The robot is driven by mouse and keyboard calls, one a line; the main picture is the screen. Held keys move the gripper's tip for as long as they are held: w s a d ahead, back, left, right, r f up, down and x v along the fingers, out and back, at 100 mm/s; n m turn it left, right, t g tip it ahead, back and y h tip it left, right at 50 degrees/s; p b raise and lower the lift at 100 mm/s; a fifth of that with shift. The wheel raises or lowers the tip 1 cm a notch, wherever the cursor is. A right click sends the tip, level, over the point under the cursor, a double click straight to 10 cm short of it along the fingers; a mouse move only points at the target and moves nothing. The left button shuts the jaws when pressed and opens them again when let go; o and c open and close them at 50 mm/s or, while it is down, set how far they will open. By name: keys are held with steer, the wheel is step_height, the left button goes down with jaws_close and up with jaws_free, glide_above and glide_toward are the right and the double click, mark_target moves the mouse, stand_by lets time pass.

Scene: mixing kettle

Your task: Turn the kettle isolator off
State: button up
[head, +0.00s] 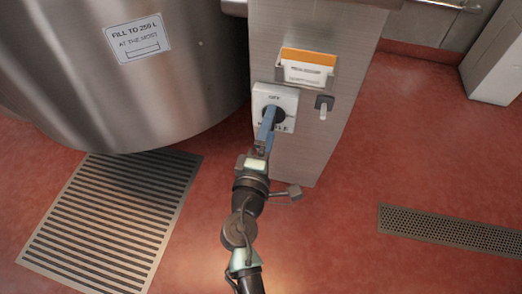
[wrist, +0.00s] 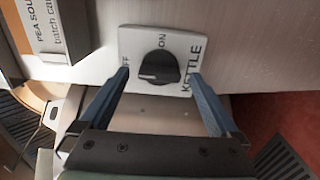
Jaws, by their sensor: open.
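The kettle isolator (head: 289,99) is a pale square plate with a dark round knob on the front of the steel column. In the wrist view the plate (wrist: 189,42) carries the words OFF at left, ON at top and KETTLE at right. The black knob (wrist: 158,66) has a pale mark on its left side, facing the OFF word. My gripper (wrist: 160,75) is open, with one blue finger on each side of the knob. Whether the fingers touch it I cannot tell. In the head view my gripper (head: 268,122) reaches the plate and hides part of the knob.
A card holder (head: 306,69) with an orange-topped card sits above the isolator. A small dark fitting with a pale tab (head: 323,106) is just right of it. The big steel kettle (head: 120,85) stands at left.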

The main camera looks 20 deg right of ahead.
steer(key=v, duration=1.1)
steer(key=shift+s+a+p, duration=0.25)
steer(key=shift+s+p, duration=0.05)
steer(key=w+a+r+m+t+y, duration=0.15)
steer(key=w+r+m, duration=0.3)
steer(key=r, duration=0.95)
steer(key=w+a+r+m+t+y, duration=0.15)
steer(key=w+r+m+t, duration=0.35)
steer(key=r, duration=0.9)
steer(key=s+a+r+m+t+y, duration=0.15)
steer(key=s+r, duration=0.25)
steer(key=r, duration=0.4)
steer(key=s+a+r+t+y, duration=0.3)
steer(key=s+r, duration=0.1)
steer(key=r, duration=0.5)
steer(key=s+a+r+t+y, duration=0.2)
steer(key=s+r+y, duration=0.15)
steer(key=r, duration=0.45)
step_height(320, 180, up, 32)
steer(key=h+p, duration=0.1)
steer(key=p, duration=3.1)
steer(key=shift+f+g+p, duration=0.25)
steer(key=shift+g+p, duration=0.05)
steer(key=shift+p, duration=0.05)
steer(key=shift+w+d, duration=0.1)
steer(key=shift+w, duration=0.05)
